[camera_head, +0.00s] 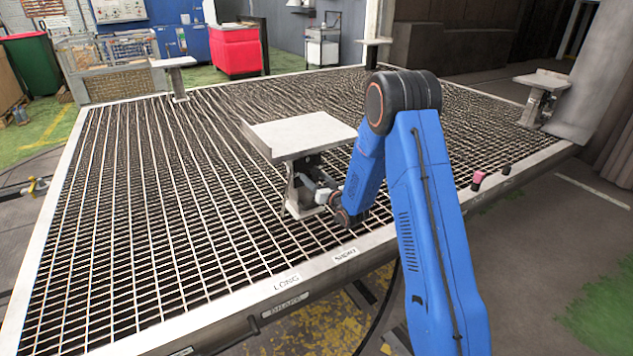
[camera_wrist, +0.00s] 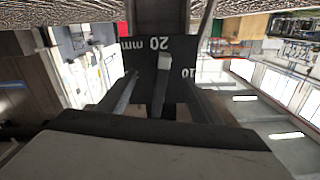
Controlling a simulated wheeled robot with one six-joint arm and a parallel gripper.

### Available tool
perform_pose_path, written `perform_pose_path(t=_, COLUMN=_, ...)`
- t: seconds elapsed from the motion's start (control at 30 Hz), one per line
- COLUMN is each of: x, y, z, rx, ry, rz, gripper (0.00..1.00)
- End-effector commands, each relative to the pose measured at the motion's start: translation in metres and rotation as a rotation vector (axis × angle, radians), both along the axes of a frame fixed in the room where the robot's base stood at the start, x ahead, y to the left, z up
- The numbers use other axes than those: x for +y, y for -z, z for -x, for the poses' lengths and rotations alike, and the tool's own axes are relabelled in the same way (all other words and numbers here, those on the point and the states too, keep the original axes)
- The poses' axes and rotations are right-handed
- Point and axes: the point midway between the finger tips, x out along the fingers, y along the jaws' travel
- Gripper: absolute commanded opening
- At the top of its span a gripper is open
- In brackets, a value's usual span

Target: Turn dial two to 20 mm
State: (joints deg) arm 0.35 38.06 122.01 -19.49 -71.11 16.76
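A stand with a flat pale top plate (camera_head: 300,133) is upright near the middle of the grated platform. A mechanism under the plate is partly hidden. My gripper (camera_head: 325,193) reaches low to this stand from the right. A light grey pointer-like strip (camera_wrist: 164,65) lies just below the "20 mm" mark. The fingers of my gripper (camera_wrist: 163,98) extend towards the dial on both sides of it. Their grip is unclear. No dial number is readable.
The grating (camera_head: 130,220) is mostly clear around the stand. Similar stands are at the back left (camera_head: 173,62) and far right (camera_head: 543,80). Pink and dark knobs (camera_head: 478,178) sit on the right front edge. A red cabinet (camera_head: 236,48) stands behind the platform.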

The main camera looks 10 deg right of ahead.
Motion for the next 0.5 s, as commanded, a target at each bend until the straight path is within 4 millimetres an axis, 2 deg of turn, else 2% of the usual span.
perform_pose_path(t=0.03, x=0.0000, y=-0.0001, z=0.0000, rx=0.000, ry=0.000, rz=0.000, gripper=0.46)
perform_pose_path(t=0.23, x=0.0000, y=-0.0001, z=0.0001, rx=0.000, ry=0.000, rz=0.000, gripper=0.00)
perform_pose_path(t=0.4, x=0.0000, y=-0.0001, z=0.0001, rx=-0.004, ry=0.000, rz=0.012, gripper=0.00)
perform_pose_path(t=0.5, x=0.0000, y=-0.0001, z=0.0001, rx=-0.025, ry=0.000, rz=0.076, gripper=0.00)
